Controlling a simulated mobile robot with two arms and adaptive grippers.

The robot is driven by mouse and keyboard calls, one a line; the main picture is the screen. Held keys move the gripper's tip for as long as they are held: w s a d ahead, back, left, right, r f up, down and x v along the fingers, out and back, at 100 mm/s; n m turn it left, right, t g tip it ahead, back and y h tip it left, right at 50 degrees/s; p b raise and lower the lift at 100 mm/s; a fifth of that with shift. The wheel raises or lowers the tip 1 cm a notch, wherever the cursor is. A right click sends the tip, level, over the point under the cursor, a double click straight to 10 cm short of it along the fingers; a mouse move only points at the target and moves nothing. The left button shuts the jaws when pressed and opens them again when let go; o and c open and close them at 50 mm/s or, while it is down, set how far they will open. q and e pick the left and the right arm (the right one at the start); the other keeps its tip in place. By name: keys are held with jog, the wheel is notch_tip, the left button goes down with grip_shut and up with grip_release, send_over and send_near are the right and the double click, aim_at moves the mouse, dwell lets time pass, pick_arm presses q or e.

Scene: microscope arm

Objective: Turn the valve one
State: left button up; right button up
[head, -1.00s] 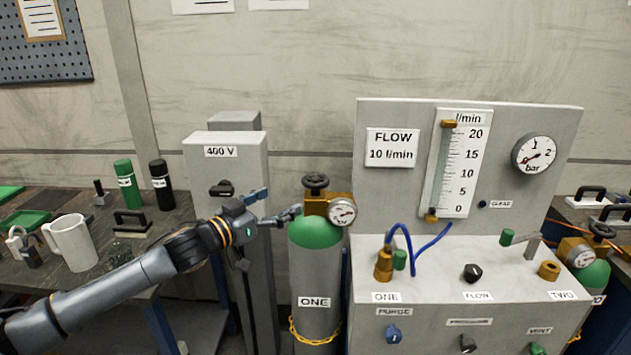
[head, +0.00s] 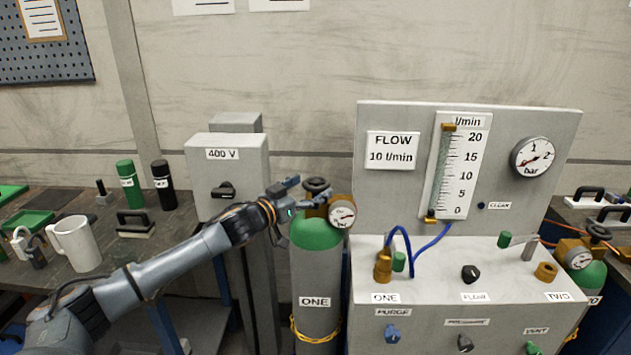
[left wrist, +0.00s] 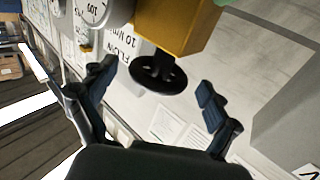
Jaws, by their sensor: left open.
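The cylinder labelled ONE (head: 317,270) is grey with a green top and stands left of the flow panel. Its black handwheel valve (head: 316,184) sits on top, beside a brass regulator (head: 340,203) with a round gauge. My left gripper (head: 303,192) is at the handwheel's left side, open, with its fingers pointing right. In the left wrist view the handwheel (left wrist: 158,74) shows between the two spread dark fingers, with visible gaps on both sides. A brass fitting with a green part (head: 398,261) also stands above a label ONE on the panel box. My right gripper is not seen.
A grey 400 V box (head: 237,172) stands left of the cylinder, behind my left arm. The flow panel (head: 395,210) and its box with knobs and blue hose are close on the right. A yellow chain (head: 312,337) crosses the cylinder low down. A mug (head: 76,243) is on the left bench.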

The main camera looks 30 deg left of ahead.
pick_arm(q)
jog(key=shift+w+d, duration=0.2)
jog(key=shift+w, duration=0.85)
jog(key=shift+c, duration=0.2)
jog(key=c, duration=1.1)
jog(key=shift+d+f+y, duration=0.1)
jog(key=shift+d+y, duration=0.05)
jog(key=shift+y, duration=0.15)
jog(key=shift+n+y+b, duration=0.75)
jog(key=shift+n+y, duration=0.25)
jog(key=shift+y, duration=0.1)
jog(key=n+y+b, duration=0.1)
jog(key=n+y, duration=0.1)
jog(key=y, duration=0.2)
jog(key=shift+n, duration=0.3)
jog(key=shift+r+n+g+y+b, duration=0.2)
jog(key=shift+n+g+y+b, duration=0.3)
jog(key=shift+y, duration=0.4)
jog(key=o, duration=1.1)
